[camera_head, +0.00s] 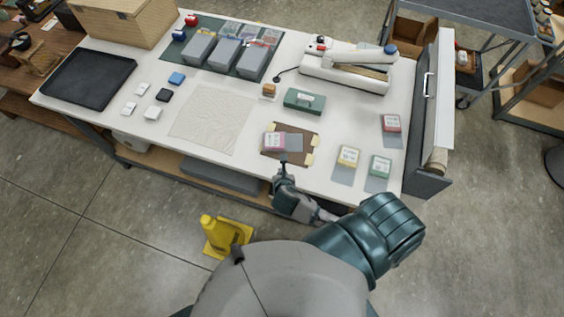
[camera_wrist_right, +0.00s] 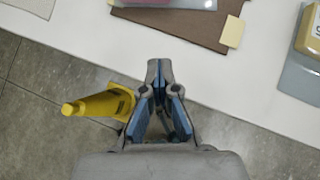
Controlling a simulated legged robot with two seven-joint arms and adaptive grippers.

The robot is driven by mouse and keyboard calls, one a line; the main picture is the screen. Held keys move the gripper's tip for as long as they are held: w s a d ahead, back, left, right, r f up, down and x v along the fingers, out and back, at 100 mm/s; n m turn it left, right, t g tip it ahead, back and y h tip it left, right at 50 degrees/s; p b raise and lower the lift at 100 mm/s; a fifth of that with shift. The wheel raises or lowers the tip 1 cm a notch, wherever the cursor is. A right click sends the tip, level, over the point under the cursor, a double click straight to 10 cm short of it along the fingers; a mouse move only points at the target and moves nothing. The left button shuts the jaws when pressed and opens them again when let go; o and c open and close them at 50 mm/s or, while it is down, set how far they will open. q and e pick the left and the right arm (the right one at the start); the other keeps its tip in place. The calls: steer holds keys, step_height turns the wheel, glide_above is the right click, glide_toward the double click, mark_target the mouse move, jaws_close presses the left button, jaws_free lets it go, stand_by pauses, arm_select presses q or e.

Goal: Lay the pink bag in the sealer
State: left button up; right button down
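The pink bag (camera_head: 274,141) lies on a brown board (camera_head: 298,133) with pale yellow corner pieces, near the front edge of the white table. A clear grey flap extends to its right. In the right wrist view only its pink edge (camera_wrist_right: 150,2) shows at the top. The sealer (camera_head: 345,68) is a white machine with a long arm, at the back right of the table. My right gripper (camera_head: 284,160) is at the table's front edge, just in front of the board. Its fingertips (camera_wrist_right: 160,66) are together with nothing between them. My left gripper is out of view.
A yellow bag (camera_head: 348,156), a green bag (camera_head: 380,166) and a red bag (camera_head: 391,123) lie to the right. A green box (camera_head: 304,100) stands between board and sealer. A grey upright panel (camera_head: 428,120) bounds the right end. A yellow cone (camera_head: 225,233) stands on the floor.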

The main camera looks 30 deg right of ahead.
steer(key=shift+s, duration=0.2)
steer(key=shift+c, duration=1.9)
jaws_free()
steer(key=shift+r, duration=0.1)
